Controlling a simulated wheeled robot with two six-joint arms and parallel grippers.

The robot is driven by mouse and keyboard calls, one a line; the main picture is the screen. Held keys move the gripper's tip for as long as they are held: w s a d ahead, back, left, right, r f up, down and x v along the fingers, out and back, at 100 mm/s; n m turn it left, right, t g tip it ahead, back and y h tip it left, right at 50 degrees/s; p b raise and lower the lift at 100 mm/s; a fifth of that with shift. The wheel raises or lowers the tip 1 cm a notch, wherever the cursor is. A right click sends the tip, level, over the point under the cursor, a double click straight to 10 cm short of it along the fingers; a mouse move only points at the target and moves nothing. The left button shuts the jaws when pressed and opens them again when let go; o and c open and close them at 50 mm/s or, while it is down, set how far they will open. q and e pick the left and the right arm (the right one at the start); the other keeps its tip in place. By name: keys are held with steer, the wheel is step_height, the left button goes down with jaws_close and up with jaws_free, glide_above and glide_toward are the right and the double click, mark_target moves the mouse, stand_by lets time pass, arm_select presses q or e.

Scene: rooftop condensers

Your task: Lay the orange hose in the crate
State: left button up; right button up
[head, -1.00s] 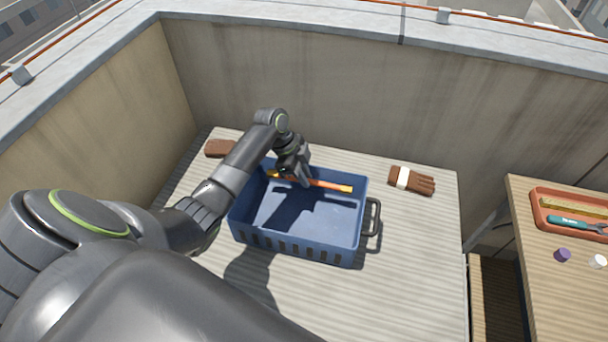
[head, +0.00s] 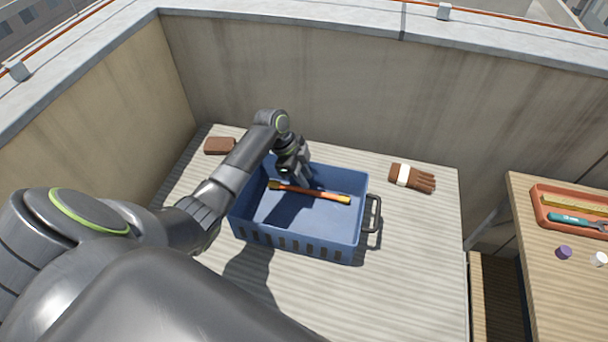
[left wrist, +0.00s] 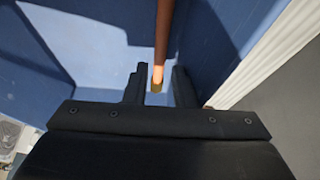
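The orange hose (head: 312,193), a straight piece with yellow ends, lies inside the blue crate (head: 300,247), along its back part and seemingly on the floor. My left gripper (head: 297,176) points down into the crate just above the hose. In the left wrist view the fingers of the left gripper (left wrist: 159,75) are apart, with gaps on both sides of the hose (left wrist: 163,40), whose near yellow end shows between them. The crate's blue wall (left wrist: 215,40) also shows there. My right gripper is not in view.
A wooden table (head: 540,285) at right bears an orange tray (head: 545,216) with tools, a purple cap (head: 564,252) and a white cap (head: 600,259). Walls close off the back and left.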

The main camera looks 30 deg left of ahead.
arm_select(q)
steer(key=shift+r, duration=0.3)
steer(key=v, duration=1.2)
steer(key=shift+r+b, duration=0.35)
steer(key=shift+b, duration=0.1)
